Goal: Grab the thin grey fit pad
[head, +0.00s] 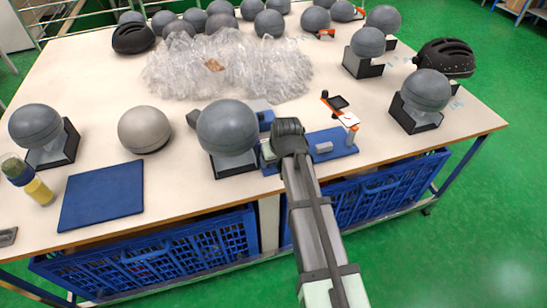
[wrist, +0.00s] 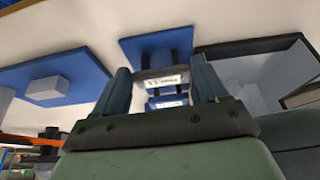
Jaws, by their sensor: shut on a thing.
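My gripper (wrist: 162,68) is shut on a thin grey pad with a white printed label (wrist: 163,82), which spans between the two fingers in the wrist view. Behind it, a blue plate (wrist: 133,50) carries dark uprights, and a second labelled strip with blue around it (wrist: 167,102) shows lower between the fingers. In the head view my gripper (head: 287,128) is over the blue fixture (head: 340,142) at the table's front edge. There its own arm hides the fingertips and the pad.
A grey ball on a black stand (head: 228,125) is close left of my gripper. A blue mat (head: 102,195) lies left. Clear plastic wrap (head: 225,65), helmets (head: 445,59) and several more balls occupy the table (head: 200,190).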

